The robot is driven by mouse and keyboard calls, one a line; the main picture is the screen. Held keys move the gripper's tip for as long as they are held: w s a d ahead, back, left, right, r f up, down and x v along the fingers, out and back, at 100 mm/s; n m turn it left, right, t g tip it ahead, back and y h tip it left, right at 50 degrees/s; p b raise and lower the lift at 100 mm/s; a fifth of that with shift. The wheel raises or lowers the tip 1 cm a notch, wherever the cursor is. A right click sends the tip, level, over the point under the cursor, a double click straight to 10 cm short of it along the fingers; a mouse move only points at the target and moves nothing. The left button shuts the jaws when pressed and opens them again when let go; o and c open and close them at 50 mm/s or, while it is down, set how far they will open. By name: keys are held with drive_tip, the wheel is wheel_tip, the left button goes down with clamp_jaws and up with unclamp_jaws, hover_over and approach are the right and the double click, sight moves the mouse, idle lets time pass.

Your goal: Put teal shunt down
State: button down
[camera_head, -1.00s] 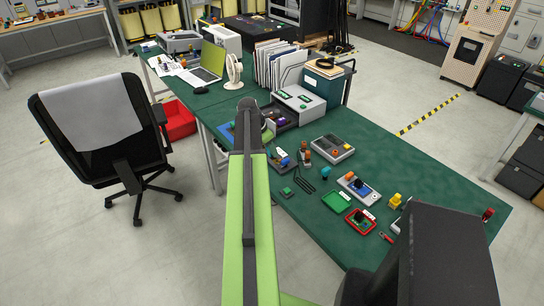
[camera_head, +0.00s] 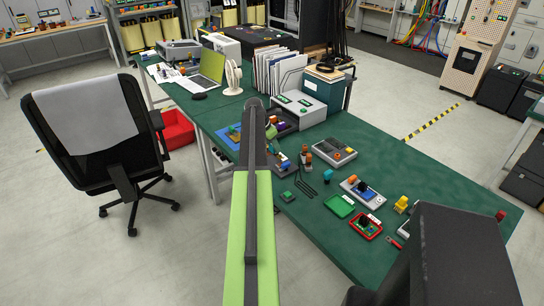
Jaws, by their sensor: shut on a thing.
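My arm reaches forward over the table, and its end hides much of my gripper (camera_head: 269,123). My gripper is low over the left part of the green tabletop, near the blue mat and the dark open drawer. Another small teal object (camera_head: 327,175) stands on the table, apart from my gripper.
A blue mat (camera_head: 229,134) lies left of my arm. A grey drawer unit (camera_head: 300,109) stands behind. Grey trays (camera_head: 334,152), a green tray (camera_head: 339,207) and a red tray (camera_head: 366,226) lie to the right. Bare tabletop (camera_head: 420,178) is at the right.

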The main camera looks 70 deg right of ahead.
sight(273, 151)
drive_tip(key=shift+f+b, duration=1.7)
drive_tip(key=shift+f, duration=0.4)
drive_tip(key=c, duration=0.9)
unclamp_jaws()
drive_tip(key=shift+r, duration=0.1)
drive_tip(key=shift+r, duration=0.1)
drive_tip(key=shift+r+p, duration=0.25)
drive_tip(key=shift+p, duration=0.2)
drive_tip(key=p+v, duration=1)
drive_tip(key=v, duration=0.1)
drive_tip(key=shift+w+a+r+p, duration=0.15)
drive_tip(key=shift+a+r+p, duration=0.1)
drive_tip(key=shift+p, duration=0.1)
